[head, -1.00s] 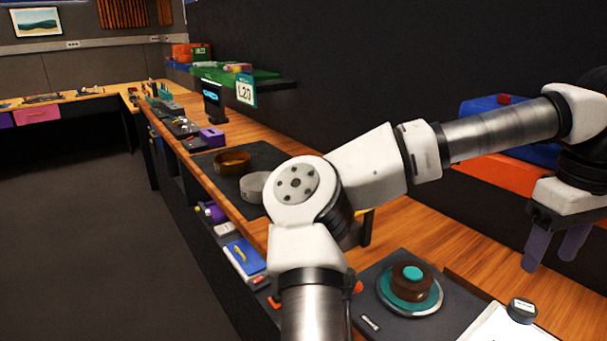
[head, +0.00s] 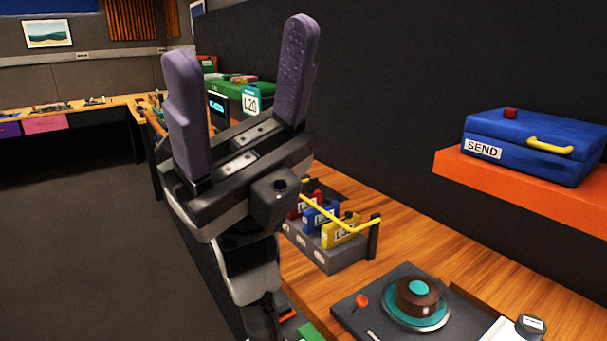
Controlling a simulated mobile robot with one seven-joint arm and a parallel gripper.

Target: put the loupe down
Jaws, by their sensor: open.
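My gripper (head: 241,45) is close to the camera at the left of the head view. Its two purple fingers point up and stand wide apart, with nothing between them. A dark panel (head: 352,297) on the wooden bench holds a teal-and-grey round base (head: 391,312). A brown ring-shaped piece (head: 416,297) with a teal centre sits on that base. A small dark cylinder with a pale top (head: 530,326) stands at the lower right edge by a white sheet. I cannot tell for sure which piece is the loupe. My gripper is well apart from both.
A grey rack (head: 325,254) with red, blue and yellow tagged blocks and a yellow bar stands behind my gripper. A blue case marked SEND (head: 535,145) lies on an orange shelf (head: 520,190) at right. The bench (head: 430,240) between rack and shelf is clear.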

